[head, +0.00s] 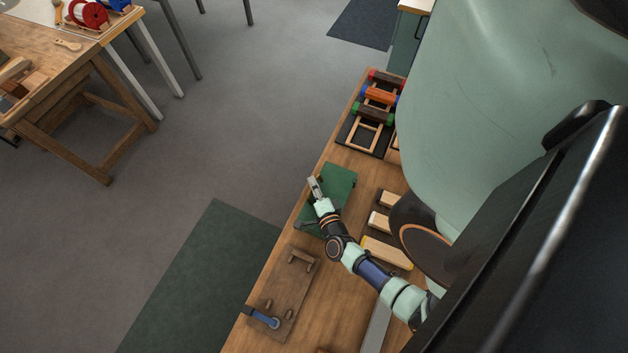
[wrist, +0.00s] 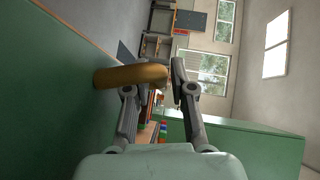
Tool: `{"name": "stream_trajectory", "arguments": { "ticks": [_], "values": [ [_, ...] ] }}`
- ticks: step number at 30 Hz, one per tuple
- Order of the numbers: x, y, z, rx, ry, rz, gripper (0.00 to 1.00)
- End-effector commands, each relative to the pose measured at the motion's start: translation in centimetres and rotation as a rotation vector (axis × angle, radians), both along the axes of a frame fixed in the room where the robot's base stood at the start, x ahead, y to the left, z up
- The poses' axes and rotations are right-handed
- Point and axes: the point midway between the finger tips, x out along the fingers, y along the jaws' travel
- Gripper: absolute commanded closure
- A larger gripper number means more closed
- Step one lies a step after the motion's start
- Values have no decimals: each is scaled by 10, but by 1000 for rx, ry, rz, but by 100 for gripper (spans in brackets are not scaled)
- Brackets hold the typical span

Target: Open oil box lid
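The green oil box (head: 342,184) sits on the wooden bench in the head view. My gripper (head: 315,188) is over its left side, and my wrist hides part of it. In the wrist view, a large flat green surface (wrist: 40,110) fills the left side. A rounded tan handle (wrist: 130,76) sticks out from it toward my gripper (wrist: 154,88). The two fingers are apart. The handle overlaps the left fingertip in the picture and its end reaches between the fingers; I cannot tell whether they touch. How far the lid is open is unclear.
A brown wooden board (head: 285,292) with a blue-handled tool (head: 262,317) lies on the bench below the box. Wooden blocks (head: 387,254) lie at its right. A rack with coloured rollers (head: 379,96) stands above it. Open floor lies left of the bench.

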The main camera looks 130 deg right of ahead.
Motion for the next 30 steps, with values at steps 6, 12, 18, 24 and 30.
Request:
{"name": "stream_trajectory", "arguments": {
  "ticks": [6, 12, 18, 24, 30],
  "values": [
    [0, -2, -1, 1, 1, -1, 76],
    [0, -2, 0, 0, 1, -1, 98],
    [0, -2, 0, 0, 1, -1, 100],
    [-1, -2, -1, -1, 1, -2, 100],
    [-8, 1, -1, -33, -11, -24, 100]
  ]
}}
